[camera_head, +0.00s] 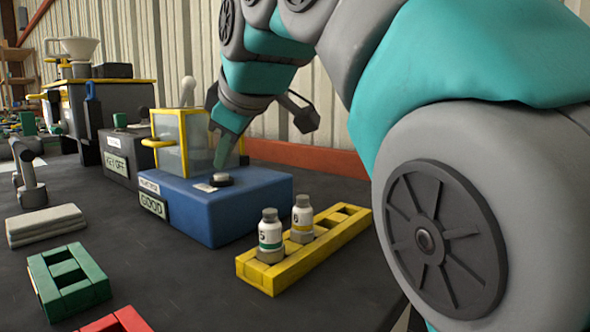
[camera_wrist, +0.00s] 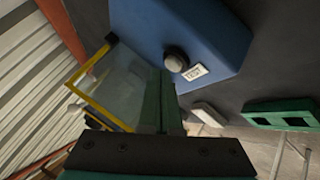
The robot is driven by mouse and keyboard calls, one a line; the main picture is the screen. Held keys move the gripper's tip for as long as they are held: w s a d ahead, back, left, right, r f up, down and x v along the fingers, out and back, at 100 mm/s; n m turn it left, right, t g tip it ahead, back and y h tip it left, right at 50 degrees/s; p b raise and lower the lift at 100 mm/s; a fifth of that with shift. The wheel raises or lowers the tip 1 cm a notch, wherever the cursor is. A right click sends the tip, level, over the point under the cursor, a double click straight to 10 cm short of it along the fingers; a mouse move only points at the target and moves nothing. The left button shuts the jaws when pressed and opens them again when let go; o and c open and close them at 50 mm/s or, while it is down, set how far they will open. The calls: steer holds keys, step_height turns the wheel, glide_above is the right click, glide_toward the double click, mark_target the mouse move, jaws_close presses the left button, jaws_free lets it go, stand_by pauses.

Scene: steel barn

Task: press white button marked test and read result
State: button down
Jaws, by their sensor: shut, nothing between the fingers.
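The blue tester box (camera_head: 225,215) stands on the dark bench. The pale round button (camera_head: 221,179) in a dark ring is on its top, and it also shows in the wrist view (camera_wrist: 175,60). A white label reading TEST (camera_wrist: 195,72) lies beside it. A small display (camera_head: 153,205) on the box front reads GOOD. My gripper (camera_head: 219,164) is shut and empty, pointing down with its tips close to the button. In the wrist view its green fingers (camera_wrist: 160,88) end beside the button; I cannot tell whether they touch it.
A yellow rack (camera_head: 335,232) holds two white bottles on the right. A grey box with a KEY OFF display (camera_head: 116,164) is to the left.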

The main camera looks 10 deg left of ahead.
steer(key=shift+r, duration=0.35)
steer(key=shift+r, duration=0.1)
steer(key=shift+r+p, duration=1.85)
steer(key=shift+r, duration=0.6)
